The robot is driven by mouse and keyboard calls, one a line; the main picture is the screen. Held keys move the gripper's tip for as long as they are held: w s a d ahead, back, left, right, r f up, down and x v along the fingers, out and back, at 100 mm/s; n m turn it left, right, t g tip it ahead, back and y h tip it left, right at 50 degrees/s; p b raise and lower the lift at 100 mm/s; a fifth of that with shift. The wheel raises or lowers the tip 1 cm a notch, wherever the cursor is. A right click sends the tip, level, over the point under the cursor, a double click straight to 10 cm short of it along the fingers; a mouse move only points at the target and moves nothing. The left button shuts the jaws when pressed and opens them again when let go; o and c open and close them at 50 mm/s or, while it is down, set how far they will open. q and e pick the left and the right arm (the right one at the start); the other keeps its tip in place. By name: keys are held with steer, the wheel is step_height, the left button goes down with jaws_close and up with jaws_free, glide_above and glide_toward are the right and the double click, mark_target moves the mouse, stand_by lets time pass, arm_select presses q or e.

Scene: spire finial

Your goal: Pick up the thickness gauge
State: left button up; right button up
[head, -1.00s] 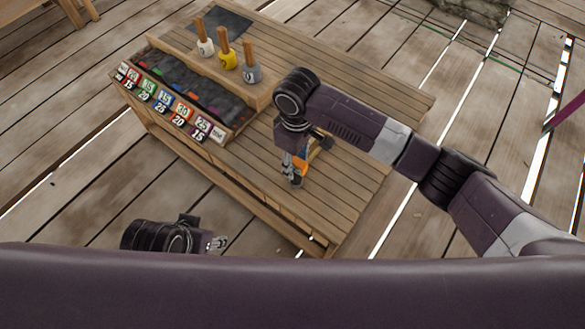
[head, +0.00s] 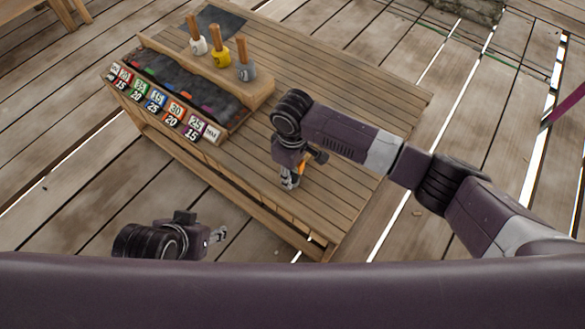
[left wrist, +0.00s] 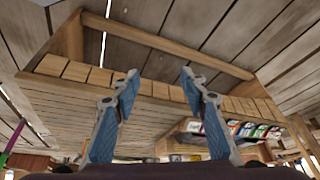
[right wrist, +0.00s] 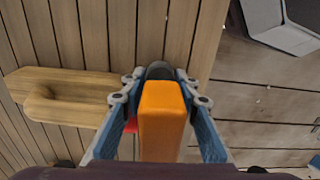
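The thickness gauge, which I take to be the orange block with a dark rounded end (right wrist: 162,115), stands out large between the fingers in the right wrist view. In the head view only a bit of its orange (head: 303,167) shows behind my right gripper (head: 290,183). The fingers of my right gripper (right wrist: 160,80) lie close against both sides of it and look shut on it, low over the tabletop. My left gripper (left wrist: 160,75) is open and empty, off the table's front edge; it also shows in the head view (head: 220,236).
A wooden float (right wrist: 65,95) lies left of the gauge in the right wrist view. The table's right part is clear.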

jaws_close()
